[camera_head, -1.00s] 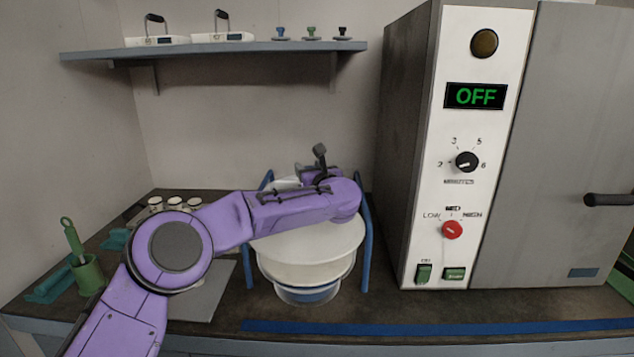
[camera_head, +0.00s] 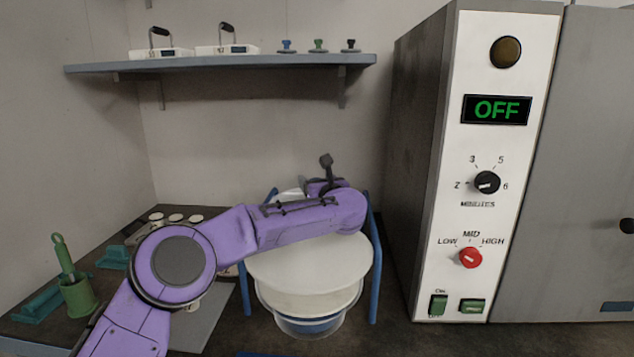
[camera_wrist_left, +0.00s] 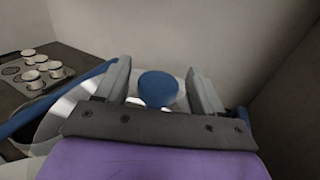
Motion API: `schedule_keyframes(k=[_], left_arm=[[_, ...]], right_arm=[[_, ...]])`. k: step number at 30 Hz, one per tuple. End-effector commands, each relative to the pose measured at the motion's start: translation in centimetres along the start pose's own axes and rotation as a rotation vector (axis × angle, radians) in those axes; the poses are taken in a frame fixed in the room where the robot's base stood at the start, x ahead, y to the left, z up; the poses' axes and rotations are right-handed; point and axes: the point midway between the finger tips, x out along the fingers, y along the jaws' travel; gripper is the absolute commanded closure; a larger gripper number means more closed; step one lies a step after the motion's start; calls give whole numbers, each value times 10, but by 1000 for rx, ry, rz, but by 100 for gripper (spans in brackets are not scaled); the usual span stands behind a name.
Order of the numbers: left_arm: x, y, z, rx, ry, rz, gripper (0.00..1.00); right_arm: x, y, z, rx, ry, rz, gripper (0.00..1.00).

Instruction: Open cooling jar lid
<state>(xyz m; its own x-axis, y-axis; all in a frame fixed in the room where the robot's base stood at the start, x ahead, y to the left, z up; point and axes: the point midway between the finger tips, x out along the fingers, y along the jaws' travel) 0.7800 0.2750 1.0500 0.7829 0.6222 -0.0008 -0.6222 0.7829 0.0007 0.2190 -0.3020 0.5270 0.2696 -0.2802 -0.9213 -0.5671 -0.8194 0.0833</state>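The cooling jar (camera_head: 303,308) looks like a wide translucent bowl with a broad pale top (camera_head: 300,270). It stands on the bench between blue posts. In the left wrist view a round blue knob (camera_wrist_left: 158,86) lies between the fingers of my left gripper (camera_wrist_left: 158,70). The fingers are apart, with a visible gap on each side of the knob. In the head view my left arm reaches across above the jar and hides the knob and most of the gripper. My right gripper is not in view.
A tall oven-like unit (camera_head: 415,170) with an OFF display (camera_head: 496,109) stands close on the right. A shelf (camera_head: 220,63) holds several small items behind. A green holder (camera_head: 78,297) stands at left. A tray with several small cups (camera_wrist_left: 40,72) shows in the left wrist view.

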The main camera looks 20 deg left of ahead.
Motion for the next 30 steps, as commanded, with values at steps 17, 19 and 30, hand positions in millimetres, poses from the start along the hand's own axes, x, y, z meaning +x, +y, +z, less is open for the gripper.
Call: schedule_keyframes(k=[17, 19, 30], left_arm=[[-90, -1, -1, 0, -2, -3, 32], [-98, -1, -1, 0, -1, -2, 32], [-106, -1, 0, 0, 0, 0, 32]], right_arm=[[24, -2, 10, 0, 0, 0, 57], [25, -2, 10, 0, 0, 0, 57], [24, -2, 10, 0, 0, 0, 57]])
